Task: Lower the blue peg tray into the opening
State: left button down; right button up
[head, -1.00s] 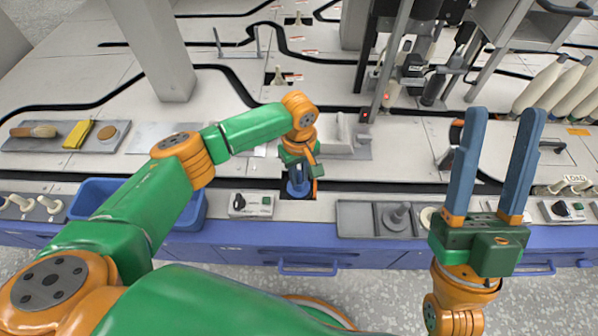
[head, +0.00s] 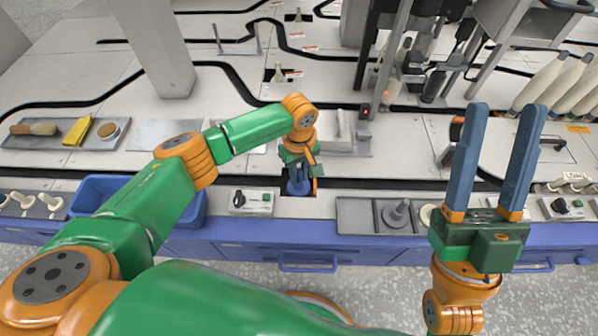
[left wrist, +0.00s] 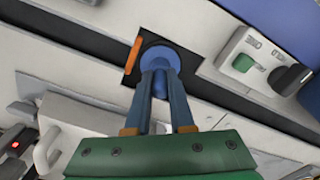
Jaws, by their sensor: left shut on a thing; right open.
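The blue peg tray (head: 298,188) is small and round in the head view, partly hidden by my left gripper. In the left wrist view its blue disc and upright peg (left wrist: 161,57) show between the fingers. My left gripper (left wrist: 160,82) is shut on the peg. In the head view the left gripper (head: 298,172) points down over the dark opening (head: 297,194) in the table's front strip. The tray is over or in the opening; its exact depth cannot be told. My right gripper (head: 488,160) is open and empty, fingers up, at the right.
An orange strip (left wrist: 132,57) stands beside the tray. A control box (head: 251,202) is left of the opening, with a blue bin (head: 100,186) further left. A grey tray with a knobbed piece (head: 358,216) lies to the right. A black belt runs behind.

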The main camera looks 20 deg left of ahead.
pick_arm(q)
jog(key=shift+f, duration=0.15)
jog(key=c, duration=1.1)
grip_release()
jog(key=shift+o, duration=0.2)
notch_tip(320, 180, up, 11)
jog(key=p, duration=1.3)
jog(key=shift+p, duration=0.4)
